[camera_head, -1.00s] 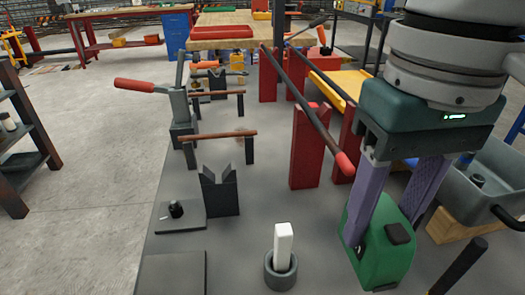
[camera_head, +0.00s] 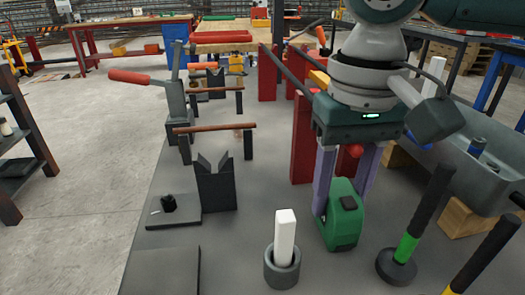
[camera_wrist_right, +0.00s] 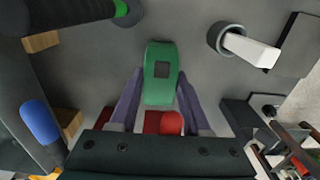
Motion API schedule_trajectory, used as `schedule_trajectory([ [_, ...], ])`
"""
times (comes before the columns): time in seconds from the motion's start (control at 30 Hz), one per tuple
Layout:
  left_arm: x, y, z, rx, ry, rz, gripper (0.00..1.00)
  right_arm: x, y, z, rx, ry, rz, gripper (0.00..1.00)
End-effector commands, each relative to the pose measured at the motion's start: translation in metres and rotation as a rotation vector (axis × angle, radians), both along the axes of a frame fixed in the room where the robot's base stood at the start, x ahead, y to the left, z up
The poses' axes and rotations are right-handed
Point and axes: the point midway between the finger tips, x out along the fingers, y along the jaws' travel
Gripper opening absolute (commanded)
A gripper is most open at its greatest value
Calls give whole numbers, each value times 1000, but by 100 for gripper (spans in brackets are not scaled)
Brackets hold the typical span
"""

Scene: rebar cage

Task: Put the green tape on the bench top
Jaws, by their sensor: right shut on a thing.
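The green tape (camera_head: 342,222) is a rounded green case with a dark patch, held upright between the purple fingers of my right gripper (camera_head: 342,198). The right wrist view also shows the tape (camera_wrist_right: 160,78) between the two fingers of the gripper (camera_wrist_right: 158,98). The grey bench top (camera_head: 225,258) lies beneath the tape. I cannot tell whether the underside of the tape touches it. My left gripper is in neither view.
A grey cup with a white block (camera_head: 283,262) stands left of the tape. A black-handled tool with a green band (camera_head: 405,245) stands to its right. Red uprights (camera_head: 302,140) rise behind it. A grey bin (camera_head: 475,165) lies at the right. Bare bench lies between the cup and tape.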

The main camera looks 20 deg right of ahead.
Motion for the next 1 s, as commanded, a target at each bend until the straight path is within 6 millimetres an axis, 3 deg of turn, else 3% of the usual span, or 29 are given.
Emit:
schedule_trajectory([
  [0.3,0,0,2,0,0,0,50,0,0,-1,0,0,-2,0],
  [0.33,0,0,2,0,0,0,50,0,0,-2,0,0,-2,48],
  [0.6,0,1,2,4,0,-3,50,0,0,-2,0,-1,-1,77],
  [0.87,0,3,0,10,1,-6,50,0,0,-1,0,-2,-1,77],
  [1.0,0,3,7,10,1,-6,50,1,0,17,1,-4,0,77],
])
